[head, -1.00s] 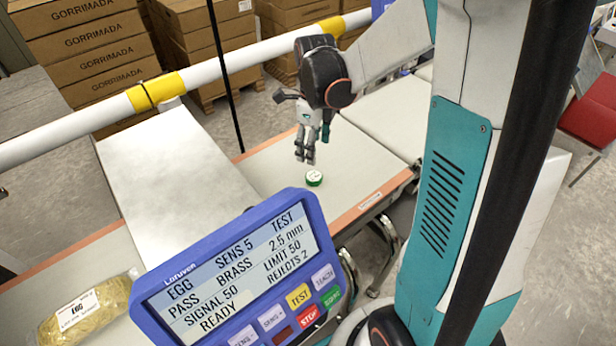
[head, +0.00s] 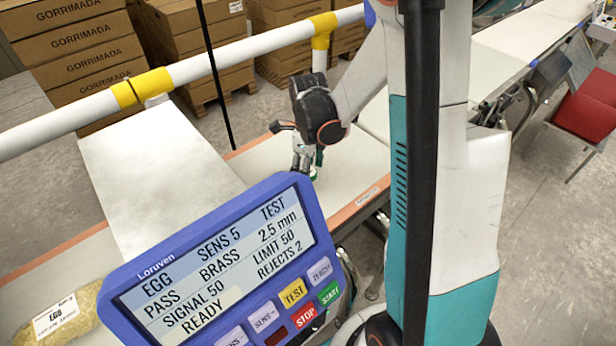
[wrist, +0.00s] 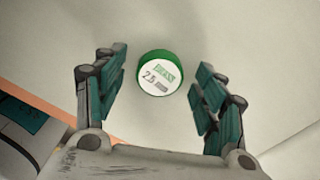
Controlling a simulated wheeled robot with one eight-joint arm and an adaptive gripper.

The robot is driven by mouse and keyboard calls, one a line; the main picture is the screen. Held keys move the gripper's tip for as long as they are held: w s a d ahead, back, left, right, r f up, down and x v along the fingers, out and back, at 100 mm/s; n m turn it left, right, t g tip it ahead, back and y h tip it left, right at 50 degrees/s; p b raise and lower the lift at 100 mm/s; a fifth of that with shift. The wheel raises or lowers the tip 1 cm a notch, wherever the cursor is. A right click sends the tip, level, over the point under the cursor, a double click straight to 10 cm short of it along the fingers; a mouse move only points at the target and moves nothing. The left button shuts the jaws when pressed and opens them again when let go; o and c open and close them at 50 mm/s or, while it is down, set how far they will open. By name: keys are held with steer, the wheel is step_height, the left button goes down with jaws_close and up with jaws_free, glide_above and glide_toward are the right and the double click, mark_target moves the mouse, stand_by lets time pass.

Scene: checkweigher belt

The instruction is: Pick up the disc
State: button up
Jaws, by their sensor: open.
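The disc (wrist: 160,73) is a small round piece with a green rim and a white face marked "2.5" in the wrist view. It lies flat on the pale belt (wrist: 165,20). My gripper (wrist: 160,88) is open, with one finger on each side of the disc and a visible gap to both. In the head view my gripper (head: 306,168) is low over the belt, pointing down. A bit of the disc's green (head: 312,173) shows there beside the fingers; the rest is hidden.
A blue control panel (head: 325,268) with a screen and buttons stands in front of the belt. A white rail (head: 215,70) with yellow bands runs behind. A bag labelled EGG (head: 75,318) lies at lower left. A bare white surface (head: 150,170) lies left of my gripper.

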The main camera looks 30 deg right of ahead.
steer(key=shift+r, duration=0.1)
steer(key=shift+c, duration=0.3)
steer(key=c, duration=1.1)
steer(key=shift+r, duration=0.1)
